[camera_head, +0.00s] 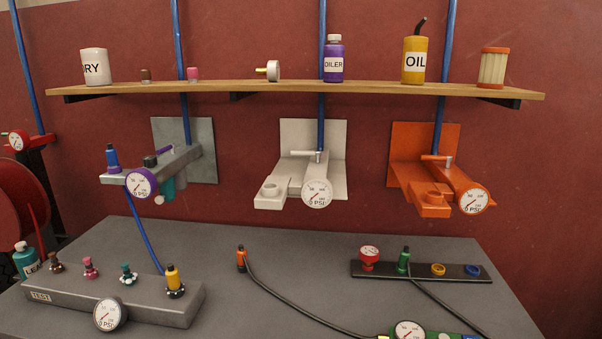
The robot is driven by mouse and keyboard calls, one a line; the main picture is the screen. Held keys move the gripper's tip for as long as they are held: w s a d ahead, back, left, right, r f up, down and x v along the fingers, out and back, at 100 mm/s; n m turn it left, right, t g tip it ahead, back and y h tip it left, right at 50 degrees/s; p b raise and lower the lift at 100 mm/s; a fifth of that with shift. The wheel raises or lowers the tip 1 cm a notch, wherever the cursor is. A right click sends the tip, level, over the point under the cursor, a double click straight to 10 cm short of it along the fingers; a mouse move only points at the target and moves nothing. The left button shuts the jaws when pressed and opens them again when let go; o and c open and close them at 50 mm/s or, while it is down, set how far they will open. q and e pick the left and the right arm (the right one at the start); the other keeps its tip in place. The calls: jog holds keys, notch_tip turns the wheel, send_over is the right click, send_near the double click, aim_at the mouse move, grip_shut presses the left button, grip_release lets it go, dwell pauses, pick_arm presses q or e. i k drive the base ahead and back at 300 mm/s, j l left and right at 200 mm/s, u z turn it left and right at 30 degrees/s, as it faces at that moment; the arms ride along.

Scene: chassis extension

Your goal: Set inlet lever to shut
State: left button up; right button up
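Three wall-mounted units each carry a small lever near their blue pipe. The grey unit (196,135) at left has a dark lever (158,157) set at an angle. The white unit (330,180) in the middle has a silver lever (305,153) lying crosswise to its pipe. No label shows which one is the inlet lever. Neither gripper is in view.
A wooden shelf (300,87) with bottles, a filter and small parts runs above the units. The grey table (230,240) below holds a TEST block (70,295), a dark strip (460,272) with fittings, a loose hose (290,297) and gauges. The table's middle is mostly clear.

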aim_at(171, 145)
jog(key=i+j, duration=0.15)
jog(key=j, duration=0.3)
jog(key=i+j, duration=0.1)
jog(key=j, duration=0.35)
jog(key=i+j, duration=0.15)
jog(key=j, duration=0.35)
jog(key=i+j+z, duration=0.1)
jog(key=j, duration=0.35)
jog(key=i+j, duration=0.15)
jog(key=j, duration=0.3)
jog(key=i+j, duration=0.15)
jog(key=j, duration=0.3)
